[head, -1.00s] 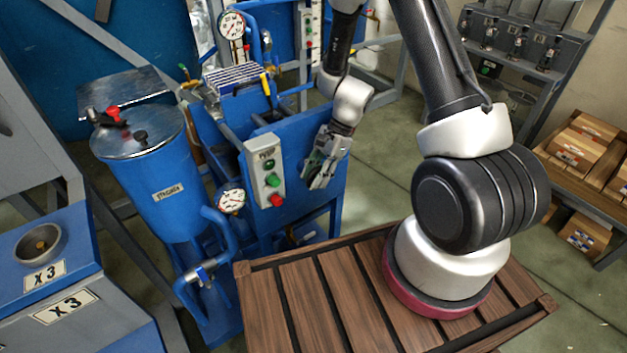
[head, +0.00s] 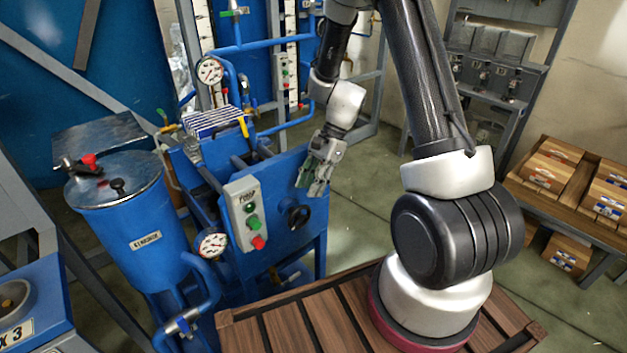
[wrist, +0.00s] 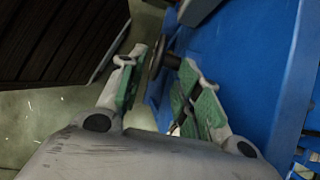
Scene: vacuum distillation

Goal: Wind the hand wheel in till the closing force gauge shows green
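Two white dial gauges show, a lower one (head: 212,244) beside the button box and an upper one (head: 210,71). Their readings are too small to tell.
The button box (head: 246,212) sticks out left of the hand wheel. A blue lidded tank (head: 125,215) stands at the left. A slatted wooden top (head: 285,322) lies in front, beneath my arm. Open floor (head: 365,190) lies right of the press.

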